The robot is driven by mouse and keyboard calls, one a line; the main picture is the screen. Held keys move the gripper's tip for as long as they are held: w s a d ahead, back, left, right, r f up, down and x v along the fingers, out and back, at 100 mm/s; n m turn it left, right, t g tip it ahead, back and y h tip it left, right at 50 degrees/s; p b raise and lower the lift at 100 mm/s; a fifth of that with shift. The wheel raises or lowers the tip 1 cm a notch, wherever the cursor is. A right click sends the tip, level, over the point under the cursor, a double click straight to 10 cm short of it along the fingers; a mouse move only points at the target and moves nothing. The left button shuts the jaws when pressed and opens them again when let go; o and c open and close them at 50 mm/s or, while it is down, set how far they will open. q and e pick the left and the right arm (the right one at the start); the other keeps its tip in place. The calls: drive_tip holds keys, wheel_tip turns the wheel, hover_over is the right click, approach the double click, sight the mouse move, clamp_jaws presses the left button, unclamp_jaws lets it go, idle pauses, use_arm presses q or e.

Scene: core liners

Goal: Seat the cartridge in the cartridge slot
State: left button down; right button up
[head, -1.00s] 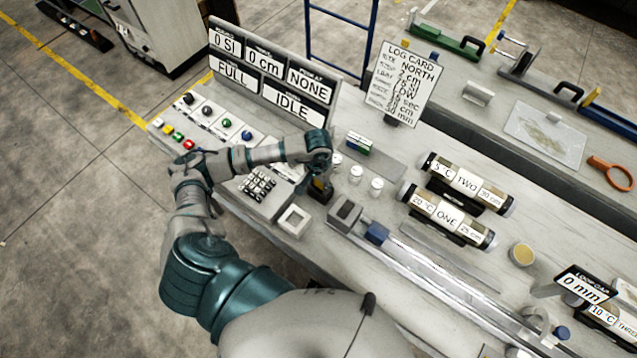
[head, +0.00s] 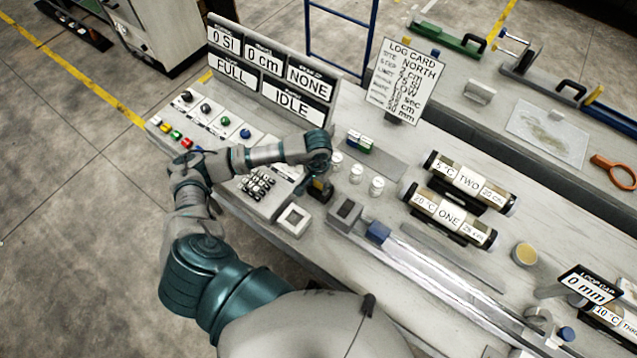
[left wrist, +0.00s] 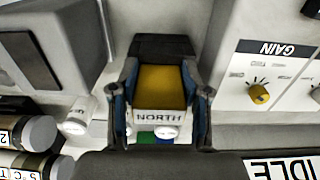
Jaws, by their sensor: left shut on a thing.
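My left gripper (head: 320,182) is low over the bench, beside the keypad console. In the left wrist view its two fingers (left wrist: 160,105) are closed on the sides of a yellow cartridge (left wrist: 161,86) with a pale label reading NORTH. In the head view only a small yellow part of the cartridge (head: 318,185) shows under the hand. A black block (left wrist: 162,46) lies right against the cartridge's far end in the left wrist view; it may be the cartridge slot. I cannot tell how deep the cartridge sits in it. My right gripper is not in view.
Green and blue blocks with white labels (head: 360,142) lie behind the gripper. White-capped jars (head: 356,173) stand close to its right. The keypad (head: 257,184) is at its left, and a grey block (head: 345,212) is at the front right. Labelled core tubes (head: 450,215) lie farther right.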

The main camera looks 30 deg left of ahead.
use_arm(q)
drive_tip(key=shift+f, duration=0.25)
drive_tip(key=shift+c, duration=2.3)
unclamp_jaws()
wheel_tip(320, 180, up, 12)
drive_tip(key=shift+a+f, duration=0.1)
